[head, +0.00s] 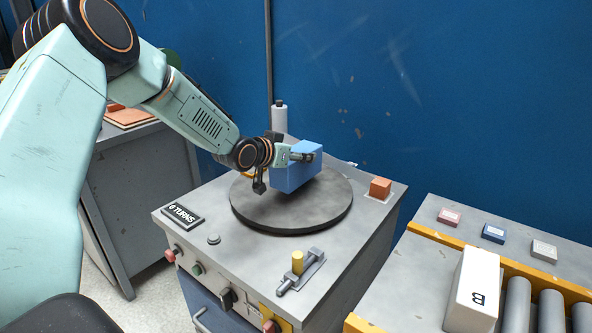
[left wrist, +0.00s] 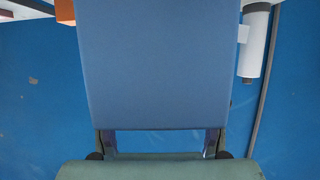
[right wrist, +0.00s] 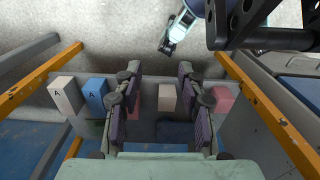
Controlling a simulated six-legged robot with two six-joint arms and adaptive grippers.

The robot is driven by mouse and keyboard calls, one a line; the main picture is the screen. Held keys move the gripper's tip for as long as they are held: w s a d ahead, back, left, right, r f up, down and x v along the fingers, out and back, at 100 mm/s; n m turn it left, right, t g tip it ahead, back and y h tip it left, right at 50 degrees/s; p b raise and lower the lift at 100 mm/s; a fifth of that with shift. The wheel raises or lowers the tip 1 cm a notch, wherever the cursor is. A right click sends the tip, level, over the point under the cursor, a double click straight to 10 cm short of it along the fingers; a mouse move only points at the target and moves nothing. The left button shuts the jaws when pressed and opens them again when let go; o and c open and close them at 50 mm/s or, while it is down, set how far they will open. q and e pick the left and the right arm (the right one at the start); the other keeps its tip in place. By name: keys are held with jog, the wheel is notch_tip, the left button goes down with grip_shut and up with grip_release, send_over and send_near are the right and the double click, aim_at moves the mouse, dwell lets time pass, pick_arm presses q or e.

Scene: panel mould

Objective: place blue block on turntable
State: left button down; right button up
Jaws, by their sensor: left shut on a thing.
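The blue block (head: 297,176) is over the back part of the round grey turntable (head: 290,217) in the head view. My left gripper (head: 303,157) is shut on the block. I cannot tell whether the block's underside touches the disc. In the left wrist view the block (left wrist: 155,65) fills the middle, with the fingertips (left wrist: 160,141) at its near end. My right gripper (right wrist: 160,100) shows only in its own wrist view, with its fingers apart and nothing between them in grip.
An orange block (head: 380,187) stands right of the turntable. A white cylinder (head: 280,117) stands behind it. A yellow-knobbed lever (head: 297,263) and a "0 TURNS" sign (head: 183,216) are in front. A white block (head: 474,290) stands by the rollers. Several blocks lie below my right gripper, including a blue one (right wrist: 95,94).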

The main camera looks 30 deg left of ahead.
pick_arm(q)
jog(key=shift+s+d+f+b, duration=0.15)
jog(key=shift+f+b, duration=0.3)
jog(key=shift+f, duration=1.05)
jog(key=shift+w+f, duration=0.15)
jog(key=shift+w, duration=0.1)
jog(key=shift+s, duration=0.1)
jog(key=shift+s, duration=0.1)
jog(key=c, duration=0.7)
grip_release()
jog(key=shift+f, duration=0.15)
jog(key=shift+c, duration=0.2)
jog(key=o, duration=0.4)
